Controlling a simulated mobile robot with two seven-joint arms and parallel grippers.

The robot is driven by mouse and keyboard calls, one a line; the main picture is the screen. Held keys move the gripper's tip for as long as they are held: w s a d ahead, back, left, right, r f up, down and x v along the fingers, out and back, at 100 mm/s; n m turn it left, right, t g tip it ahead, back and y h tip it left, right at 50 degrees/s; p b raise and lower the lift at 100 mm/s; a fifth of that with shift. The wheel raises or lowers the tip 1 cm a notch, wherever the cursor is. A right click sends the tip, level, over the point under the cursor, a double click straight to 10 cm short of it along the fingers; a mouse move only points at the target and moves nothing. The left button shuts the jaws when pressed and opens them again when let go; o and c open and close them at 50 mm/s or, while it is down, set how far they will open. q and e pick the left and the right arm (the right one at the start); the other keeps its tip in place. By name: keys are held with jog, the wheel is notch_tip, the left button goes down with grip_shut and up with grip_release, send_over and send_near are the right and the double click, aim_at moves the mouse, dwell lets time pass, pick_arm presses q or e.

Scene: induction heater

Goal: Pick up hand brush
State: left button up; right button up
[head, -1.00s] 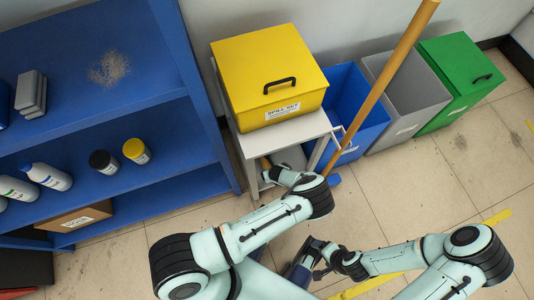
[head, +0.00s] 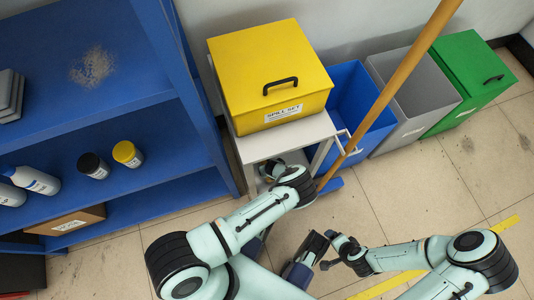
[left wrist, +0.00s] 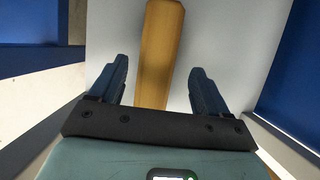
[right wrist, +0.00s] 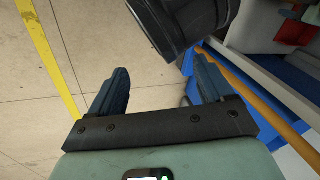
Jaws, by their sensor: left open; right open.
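A wooden handle (left wrist: 158,50), which looks like the hand brush's, lies on a pale grey surface in the left wrist view. Its near end sits between the fingers of my left gripper (left wrist: 158,85), which is open with a gap on both sides. The brush's bristles are not visible. In the head view my left gripper (head: 270,170) reaches into the grey stand under the yellow box, and my arm hides the handle. My right gripper (right wrist: 160,85) is open and empty, above the tiled floor.
A yellow spill box (head: 268,75) sits on the grey stand (head: 285,138). A long wooden pole (head: 400,75) leans in front of a blue bin (head: 360,90), close to my left arm. A blue shelf (head: 130,120) stands at left. Floor (head: 440,190) at right is clear.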

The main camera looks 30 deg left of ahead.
pick_arm(q)
jog(key=b+x, duration=0.2)
jog(key=x, duration=0.2)
jog(key=shift+a+f, duration=0.25)
jog(key=shift+f, duration=0.05)
jog(key=shift+r, duration=0.1)
pick_arm(e)
jog(key=w+f, duration=0.1)
jog(key=w+d+f, duration=0.1)
jog(key=shift+d+f+h, duration=0.3)
jog(key=shift+f, duration=0.1)
pick_arm(q)
jog(key=c, duration=1.1)
jog(key=shift+r, duration=0.1)
